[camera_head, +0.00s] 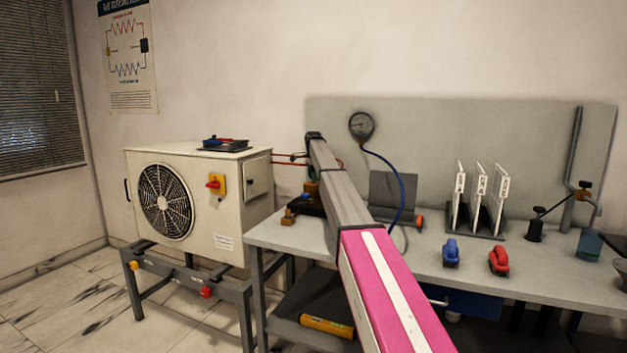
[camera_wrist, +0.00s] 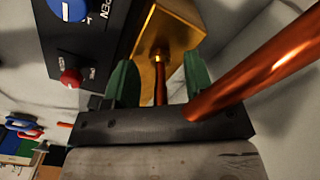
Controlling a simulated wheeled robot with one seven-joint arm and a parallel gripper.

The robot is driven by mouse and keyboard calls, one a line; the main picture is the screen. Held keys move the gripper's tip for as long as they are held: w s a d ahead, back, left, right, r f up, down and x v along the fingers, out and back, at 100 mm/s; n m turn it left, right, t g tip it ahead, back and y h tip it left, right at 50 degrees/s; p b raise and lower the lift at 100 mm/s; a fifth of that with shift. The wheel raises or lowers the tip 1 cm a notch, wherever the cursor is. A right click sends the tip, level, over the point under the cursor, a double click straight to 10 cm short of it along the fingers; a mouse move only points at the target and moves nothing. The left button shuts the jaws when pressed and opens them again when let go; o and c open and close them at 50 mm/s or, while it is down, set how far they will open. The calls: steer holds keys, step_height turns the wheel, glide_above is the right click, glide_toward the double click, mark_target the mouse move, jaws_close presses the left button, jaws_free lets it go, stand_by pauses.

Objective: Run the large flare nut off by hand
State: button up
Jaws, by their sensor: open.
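In the wrist view my gripper (camera_wrist: 158,66) has two green fingers standing apart. A small brass fitting (camera_wrist: 158,57) with a thin copper stem (camera_wrist: 160,88) below it lies between the fingers in the picture, with gaps on both sides. It looks like a flare nut on its tube, but I cannot tell whether it is the large one. Behind it is a brass block (camera_wrist: 150,35). In the head view my arm hides most of the gripper and the fitting; a brass part (camera_head: 312,188) shows beside the arm's far end.
A thick copper pipe (camera_wrist: 265,70) crosses close on the right in the wrist view. A black box (camera_wrist: 90,42) with a blue knob (camera_wrist: 68,8) and a red knob (camera_wrist: 71,78) stands left. The bench (camera_head: 440,262) also holds blue and red clamp-like tools (camera_head: 499,261) and upright cards (camera_head: 478,200).

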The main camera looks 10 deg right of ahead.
steer(key=shift+f, duration=0.65)
jaws_close()
steer(key=n, duration=0.5)
steer(key=shift+s+n, duration=0.1)
steer(key=shift+n, duration=0.3)
steer(key=n, duration=0.5)
steer(key=shift+d, duration=0.15)
steer(key=n, duration=0.5)
steer(key=shift+r+n, duration=0.1)
steer(key=shift+n, duration=0.3)
steer(key=n, duration=0.4)
steer(key=shift+d+n, duration=0.15)
steer(key=shift+n, duration=0.15)
